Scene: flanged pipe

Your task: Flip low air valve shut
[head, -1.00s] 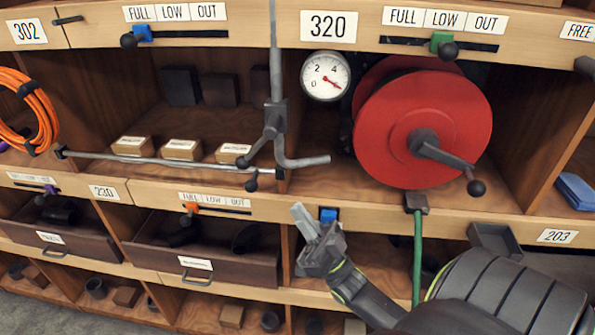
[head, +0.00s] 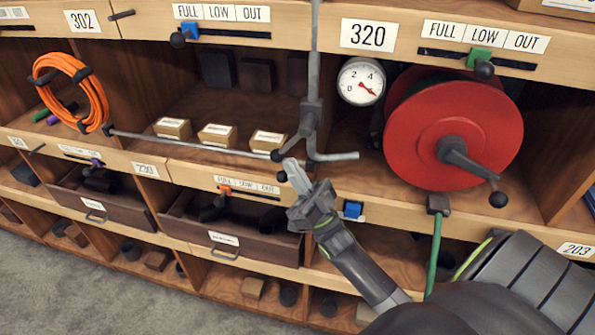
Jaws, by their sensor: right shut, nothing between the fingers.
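A grey vertical air pipe (head: 315,50) runs down in front of the shelf beside the 320 label. It has a dark valve body (head: 311,112) and a bent outlet (head: 338,157). A lever with a black knob (head: 277,155) slants down left from the valve body. A second dark knob (head: 282,177) sits just below it, close to my right gripper's fingertips. My right gripper (head: 292,170) is shut and empty, with its tips pointing up at the shelf edge. I cannot tell whether it touches the lower knob. My left gripper is not in view.
A pressure gauge (head: 361,81) and a red hose reel (head: 450,130) stand right of the pipe. A thin horizontal rod (head: 190,143) runs left past small boxes (head: 217,135). A blue block (head: 353,209) sits on the ledge below. Open drawers (head: 230,225) lie lower left.

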